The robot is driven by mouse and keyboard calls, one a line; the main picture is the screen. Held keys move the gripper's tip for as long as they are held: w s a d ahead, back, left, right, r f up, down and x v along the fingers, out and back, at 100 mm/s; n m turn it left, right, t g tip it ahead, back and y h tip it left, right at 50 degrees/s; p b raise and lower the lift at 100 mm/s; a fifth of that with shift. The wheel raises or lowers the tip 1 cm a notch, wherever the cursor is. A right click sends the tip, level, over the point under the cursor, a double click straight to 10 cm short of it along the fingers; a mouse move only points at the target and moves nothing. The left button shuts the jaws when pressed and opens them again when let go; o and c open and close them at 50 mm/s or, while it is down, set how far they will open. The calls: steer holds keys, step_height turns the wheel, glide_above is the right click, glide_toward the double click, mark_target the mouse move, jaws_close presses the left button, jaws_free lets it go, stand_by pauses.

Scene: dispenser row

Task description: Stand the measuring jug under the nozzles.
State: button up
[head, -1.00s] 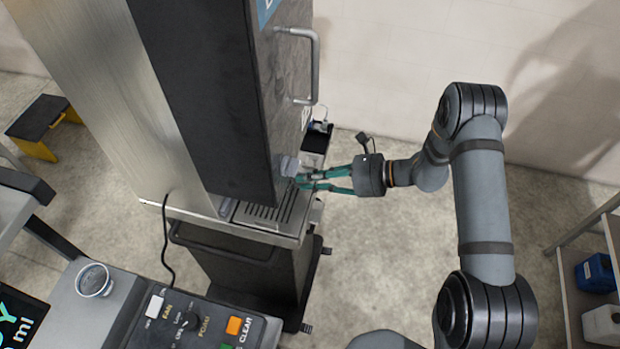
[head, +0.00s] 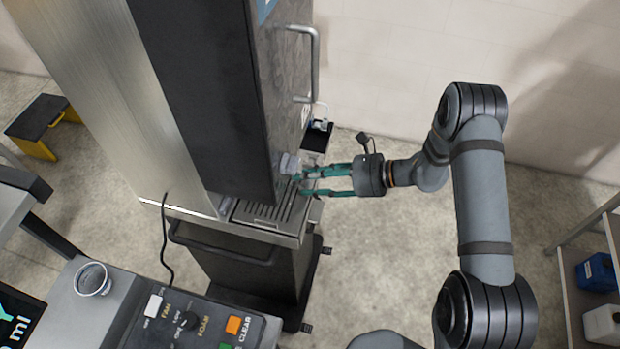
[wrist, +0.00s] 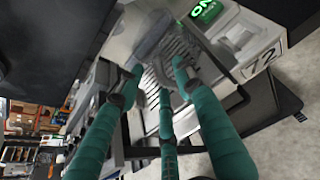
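A small translucent vessel, seemingly the measuring jug (head: 290,163), shows at the lower front edge of the black dispenser cabinet (head: 205,95), above the slotted drip tray (head: 268,215). Its lower part is hard to make out. My gripper (head: 303,181) points left at the tray from the right, its teal fingers spread apart with their tips close to the vessel. In the wrist view my gripper (wrist: 158,78) has its fingers apart around a gap, with the slotted tray (wrist: 181,48) beyond. I cannot tell whether they touch the vessel. The nozzles are hidden by the cabinet.
A vertical door handle (head: 314,65) juts out above my gripper. A small black shelf (head: 318,137) is behind it.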

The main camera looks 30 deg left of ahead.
steer(key=v, duration=1.2)
steer(key=x, duration=1.2)
steer(key=shift+r+p, duration=0.35)
steer(key=shift+f, duration=0.15)
